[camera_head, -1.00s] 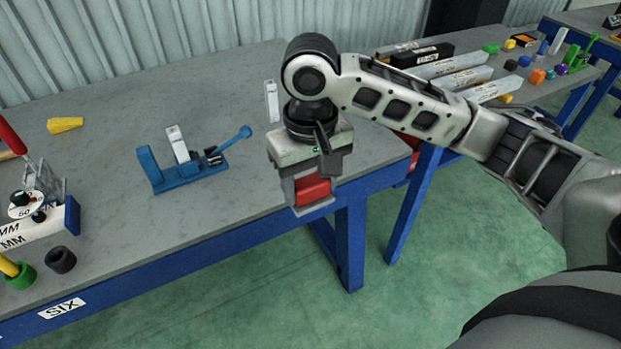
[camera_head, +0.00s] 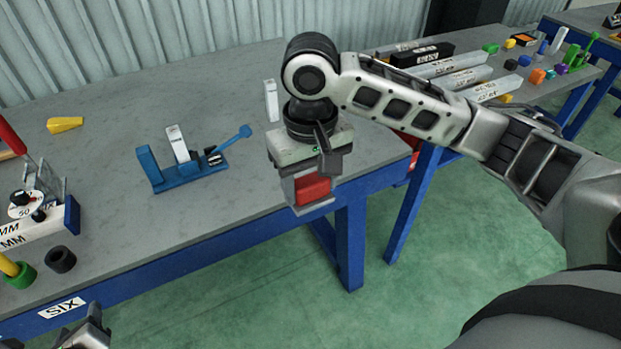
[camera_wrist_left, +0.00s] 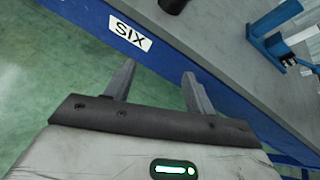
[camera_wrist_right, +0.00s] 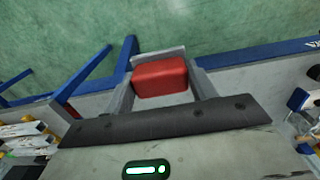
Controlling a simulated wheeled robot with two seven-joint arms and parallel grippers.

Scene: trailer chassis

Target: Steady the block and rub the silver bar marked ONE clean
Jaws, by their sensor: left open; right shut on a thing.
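A blue block-like holder (camera_head: 190,171) with a raised end plate and a lever stands on the grey bench, with an upright silver bar (camera_head: 177,145) in it. A second silver bar (camera_head: 271,101) stands behind my right gripper; small marks on the bars are unreadable. My right gripper (camera_head: 312,188) is shut on a red pad (camera_head: 313,188), right of the holder by the bench's front edge; the pad also shows in the right wrist view (camera_wrist_right: 160,78). My left gripper (camera_wrist_left: 157,82) is open and empty near the front edge; part of it shows low in the head view (camera_head: 88,330).
A yellow wedge (camera_head: 65,124) lies at the back left. A dark ring (camera_head: 61,259), a green ring (camera_head: 20,276) and a dial device (camera_head: 25,205) are at the left. The bench top between these and the holder is clear. Another bench with bars is at the right.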

